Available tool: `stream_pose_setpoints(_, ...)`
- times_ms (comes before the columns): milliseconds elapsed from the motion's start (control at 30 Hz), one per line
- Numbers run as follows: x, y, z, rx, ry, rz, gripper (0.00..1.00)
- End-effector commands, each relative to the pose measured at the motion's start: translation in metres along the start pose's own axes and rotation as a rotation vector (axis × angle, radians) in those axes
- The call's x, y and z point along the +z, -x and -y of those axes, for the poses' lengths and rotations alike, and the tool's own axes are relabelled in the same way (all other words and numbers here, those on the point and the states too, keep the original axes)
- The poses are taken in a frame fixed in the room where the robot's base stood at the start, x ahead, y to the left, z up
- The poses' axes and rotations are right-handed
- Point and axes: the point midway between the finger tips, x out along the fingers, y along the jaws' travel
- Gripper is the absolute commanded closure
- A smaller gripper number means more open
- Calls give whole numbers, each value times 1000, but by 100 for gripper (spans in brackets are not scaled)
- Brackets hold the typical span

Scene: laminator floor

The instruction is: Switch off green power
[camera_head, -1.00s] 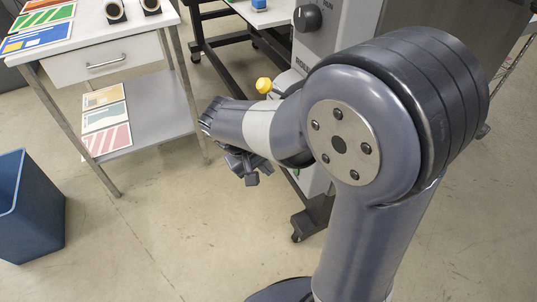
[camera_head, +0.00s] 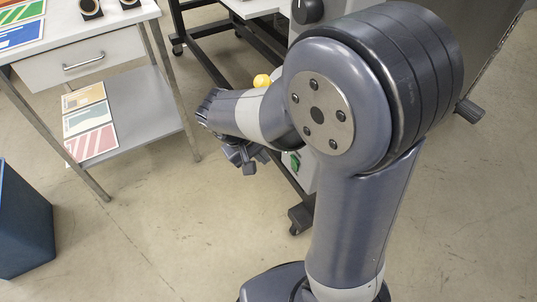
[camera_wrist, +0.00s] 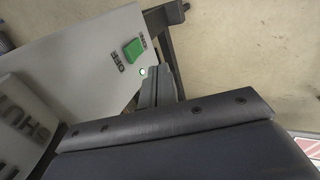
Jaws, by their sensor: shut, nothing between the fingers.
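The green power switch (camera_wrist: 134,49) is a green rocker on the light grey machine panel (camera_wrist: 85,55) in the wrist view, between lettering that reads ON and OFF. A small indicator (camera_wrist: 142,72) beside it glows greenish white. In the head view the green switch (camera_head: 294,162) shows small on the machine's side, partly behind my arm. My gripper (camera_head: 247,160) is shut and empty, just left of the switch in that view. In the wrist view my gripper's fingers (camera_wrist: 158,88) show just below the switch and look apart from it; the exact gap cannot be told.
A yellow knob (camera_head: 262,80) stands on the machine behind my forearm. A dark knob (camera_head: 307,10) is higher up. A side table with a drawer (camera_head: 88,60) and a shelf of sheets is at left, with a blue bin (camera_head: 22,225) nearby. The floor between is clear.

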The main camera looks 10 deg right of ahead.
Motion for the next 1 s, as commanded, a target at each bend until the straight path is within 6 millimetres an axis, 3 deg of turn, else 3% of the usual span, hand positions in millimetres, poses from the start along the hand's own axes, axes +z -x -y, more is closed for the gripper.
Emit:
stream_pose_setpoints(367,2,-85,1,1,1,7,100)
stream_pose_setpoints(633,0,-89,-32,0,-2,1,100)
stream_pose_setpoints(1000,0,-91,-38,0,1,0,100)
